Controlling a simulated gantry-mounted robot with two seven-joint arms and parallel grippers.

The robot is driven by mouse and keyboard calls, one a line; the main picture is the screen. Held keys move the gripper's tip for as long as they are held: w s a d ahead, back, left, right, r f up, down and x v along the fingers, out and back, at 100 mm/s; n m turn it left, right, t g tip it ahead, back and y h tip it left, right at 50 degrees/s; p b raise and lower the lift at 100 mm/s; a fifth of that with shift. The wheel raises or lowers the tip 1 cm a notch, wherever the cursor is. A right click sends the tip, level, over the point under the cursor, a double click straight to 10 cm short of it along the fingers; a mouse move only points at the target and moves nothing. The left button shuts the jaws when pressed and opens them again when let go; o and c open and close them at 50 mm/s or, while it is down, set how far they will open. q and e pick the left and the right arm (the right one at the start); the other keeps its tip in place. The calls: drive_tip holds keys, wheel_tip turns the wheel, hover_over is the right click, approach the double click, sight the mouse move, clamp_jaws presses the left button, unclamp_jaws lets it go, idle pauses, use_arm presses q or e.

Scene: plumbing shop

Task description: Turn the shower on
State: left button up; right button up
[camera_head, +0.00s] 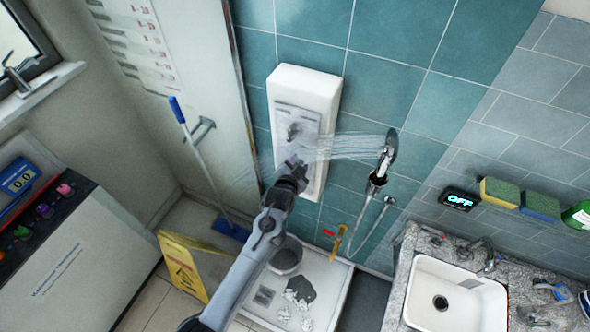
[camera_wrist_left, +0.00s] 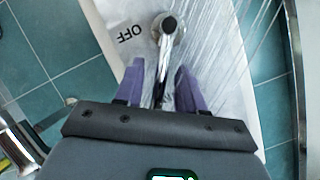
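A white box-shaped shower unit (camera_head: 325,90) is on the teal tiled wall, with a grey plate and a metal lever valve (camera_head: 294,130) on it. In the left wrist view the lever (camera_wrist_left: 165,55) has a dark round tip, and an "OFF" label (camera_wrist_left: 132,32) shows upside down beside it. The shower head (camera_head: 390,148) at right sends streaks of water left across the unit. My left gripper (camera_head: 294,166) is just below the valve. Its purple fingers (camera_wrist_left: 160,82) are apart, one on each side of the lever, with gaps visible. My right gripper is out of view.
A black display (camera_head: 459,199) reads "OFF" near sponges (camera_head: 500,192) above a white sink (camera_head: 455,295). A red-handled brass tap (camera_head: 338,241) is low on the wall. A yellow floor sign (camera_head: 182,268) and a blue mop (camera_head: 205,165) stand at left.

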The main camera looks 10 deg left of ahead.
use_arm(q)
drive_tip(key=b+v, duration=0.1)
drive_tip(key=v, duration=0.9)
drive_tip(key=shift+s, duration=0.35)
drive_tip(key=shift+r, duration=0.1)
drive_tip(key=s+a+f+g+p, duration=0.2)
drive_tip(key=s+a+f, duration=0.15)
drive_tip(key=s, duration=0.35)
drive_tip(key=s+a+f+g+p, duration=0.1)
drive_tip(key=s+a+f+p, duration=0.1)
drive_tip(key=s+f, duration=0.35)
drive_tip(key=s+a+r+n+g+p, duration=0.1)
drive_tip(key=s+r+n+g, duration=0.1)
drive_tip(key=s, duration=0.8)
drive_tip(key=s+a+r+n+g, duration=0.2)
drive_tip(key=s+r+g, duration=0.3)
drive_tip(key=s, duration=0.5)
drive_tip(key=shift+a+r+n+y+p, duration=0.35)
drive_tip(key=shift+r+n, duration=0.25)
drive_tip(key=shift+n, duration=0.2)
